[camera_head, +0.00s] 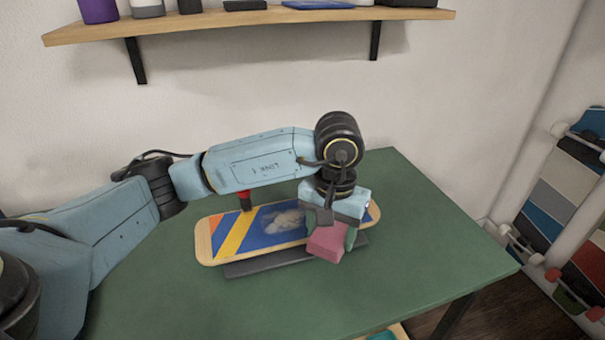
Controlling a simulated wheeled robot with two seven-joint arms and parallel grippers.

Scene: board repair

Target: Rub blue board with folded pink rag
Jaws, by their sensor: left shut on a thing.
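The blue board (260,241) is a skateboard deck with blue, yellow and orange stripes and a wooden rim. It lies on a dark stand on the green table, with a whitish smudge (285,223) on its blue middle. My left gripper (330,236) points down over the right part of the board, shut on the folded pink rag (325,245). The rag is at the board's front right edge. I cannot tell whether it touches the surface. The arm and gripper hide part of the board's right end. My right gripper is not in view.
The green table (420,235) is clear to the right and in front of the board. A wooden wall shelf (250,18) with several items hangs behind. A rack with several colourful boards (565,180) stands at the right. A red-tipped post (245,198) stands at the board's back edge.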

